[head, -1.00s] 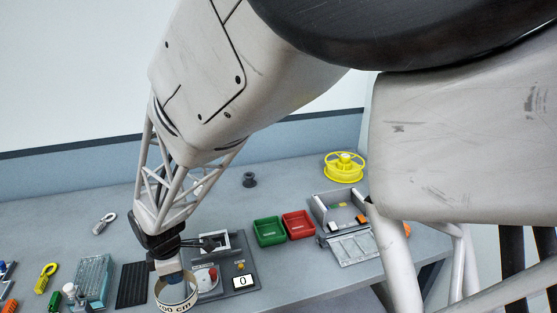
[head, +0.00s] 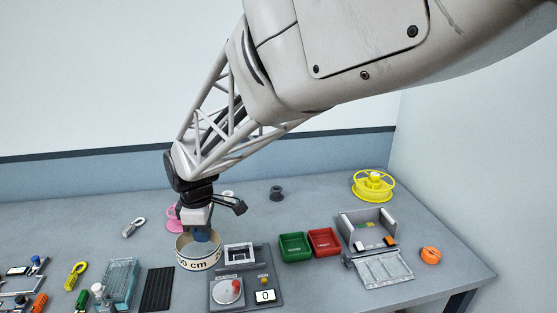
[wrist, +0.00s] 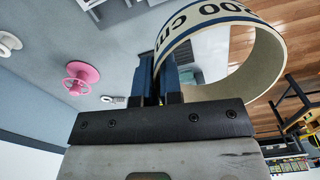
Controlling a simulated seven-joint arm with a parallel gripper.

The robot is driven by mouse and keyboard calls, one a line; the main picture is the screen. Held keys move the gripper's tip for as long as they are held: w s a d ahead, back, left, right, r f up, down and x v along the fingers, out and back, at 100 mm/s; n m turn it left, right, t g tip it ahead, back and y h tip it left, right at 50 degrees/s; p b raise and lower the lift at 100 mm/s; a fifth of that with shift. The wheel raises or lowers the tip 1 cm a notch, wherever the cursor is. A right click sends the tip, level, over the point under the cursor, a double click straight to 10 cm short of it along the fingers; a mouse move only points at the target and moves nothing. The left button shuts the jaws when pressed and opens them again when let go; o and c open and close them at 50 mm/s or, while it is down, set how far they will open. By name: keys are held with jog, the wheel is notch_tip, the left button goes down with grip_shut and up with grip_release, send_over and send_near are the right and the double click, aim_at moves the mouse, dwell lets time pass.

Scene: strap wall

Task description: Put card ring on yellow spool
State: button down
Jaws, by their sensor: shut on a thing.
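The card ring (head: 199,260) is a cream band with a dark edge and "00 cm" printed on it. My gripper (head: 201,236) is shut on the ring's wall, and the ring hangs below it, above the bench as far as I can tell. In the wrist view my fingers (wrist: 158,85) pinch one side of the card ring (wrist: 270,60). The yellow spool (head: 373,186) lies flat at the back right of the bench, with a hub standing up in its middle. It is well to the right of my gripper and apart from the ring.
A pink spool (head: 173,219) stands behind my gripper; it also shows in the wrist view (wrist: 80,78). A dark spool (head: 277,193), green tray (head: 296,247), red tray (head: 324,242) and grey open box (head: 368,229) lie rightward. A device (head: 240,290) sits close by. Back bench has free room.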

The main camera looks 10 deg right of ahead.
jog(key=w+d+m, duration=0.9)
jog(key=d+m, duration=0.1)
jog(key=d, duration=0.3)
jog(key=w+d+m, duration=0.8)
jog(key=d+m, duration=0.1)
jog(key=d, duration=0.4)
jog(key=w+d+m, duration=0.2)
jog(key=d+m, duration=1.6)
jog(key=d, duration=1.5)
jog(key=shift+y, duration=0.3)
jog(key=f, duration=0.3)
jog(key=d+f, duration=0.1)
jog(key=f, duration=0.1)
jog(key=shift+w+f, duration=0.15)
jog(key=shift+w, duration=0.1)
jog(key=w+d, duration=0.2)
jog(key=w, duration=0.2)
jog(key=w+d+f, duration=0.1)
jog(key=w+d, duration=0.1)
jog(key=w, duration=0.3)
jog(key=w+d, duration=0.2)
jog(key=w, duration=0.3)
jog(key=shift+w+d+f, duration=0.15)
jog(key=shift+d+f, duration=0.05)
jog(key=shift+d, duration=0.2)
